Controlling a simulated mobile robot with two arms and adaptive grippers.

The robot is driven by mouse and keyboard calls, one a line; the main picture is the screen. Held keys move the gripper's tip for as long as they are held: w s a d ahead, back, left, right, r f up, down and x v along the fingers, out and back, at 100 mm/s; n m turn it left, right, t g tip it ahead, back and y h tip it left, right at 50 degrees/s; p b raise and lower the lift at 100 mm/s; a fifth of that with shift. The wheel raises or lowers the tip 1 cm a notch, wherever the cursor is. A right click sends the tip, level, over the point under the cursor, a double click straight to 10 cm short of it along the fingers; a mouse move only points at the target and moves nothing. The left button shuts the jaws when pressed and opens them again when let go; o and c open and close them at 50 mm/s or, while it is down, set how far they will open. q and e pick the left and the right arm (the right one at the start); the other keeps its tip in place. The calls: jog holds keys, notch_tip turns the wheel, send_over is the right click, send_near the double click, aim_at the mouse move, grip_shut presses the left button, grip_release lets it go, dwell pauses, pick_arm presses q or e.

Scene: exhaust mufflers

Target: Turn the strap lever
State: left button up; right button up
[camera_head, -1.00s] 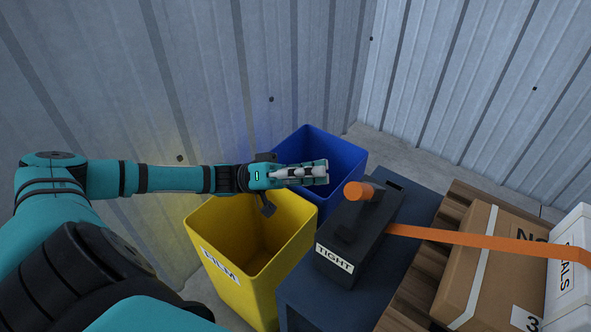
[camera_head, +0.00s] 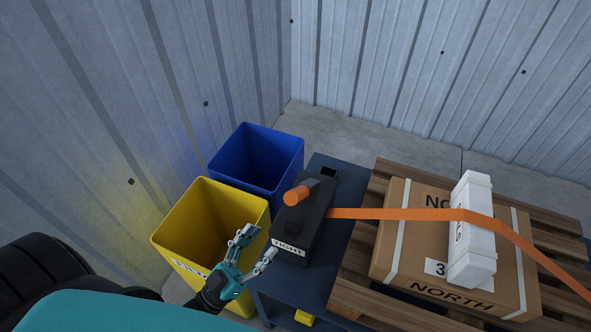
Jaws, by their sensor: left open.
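The strap lever (camera_head: 297,194) has an orange, cylinder-shaped grip and sits on top of a black strap box (camera_head: 308,226). The box has a white TIGHT label (camera_head: 289,246) at its near end and stands on a dark blue stand (camera_head: 318,274). An orange strap (camera_head: 395,214) runs from the box to the right. My left gripper (camera_head: 257,247) is open and empty, its fingers apart. It shows in front of the yellow bin, left of the TIGHT label, below and left of the lever. My right gripper is not in view.
A yellow bin (camera_head: 172,235) and a blue bin (camera_head: 292,163) stand left of the stand. At right a wooden pallet (camera_head: 352,302) bears a cardboard box (camera_head: 398,252) with a white package (camera_head: 473,265) on it under the strap. Metal walls close the back and left.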

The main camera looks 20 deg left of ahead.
aim_at(297, 194)
pick_arm(q)
jog(key=s+d+y+p, duration=0.1)
jog(key=s+y+p, duration=0.1)
jog(key=s+y, duration=0.25)
jog(key=shift+y, duration=0.45)
jog(key=p+x, duration=0.4)
jog(key=x, duration=1.3)
jog(key=shift+w+f, duration=0.1)
jog(key=shift+w, duration=0.2)
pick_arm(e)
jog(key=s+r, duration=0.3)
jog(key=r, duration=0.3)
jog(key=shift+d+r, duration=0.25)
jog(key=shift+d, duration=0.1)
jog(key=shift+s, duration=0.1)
pick_arm(q)
grip_shut()
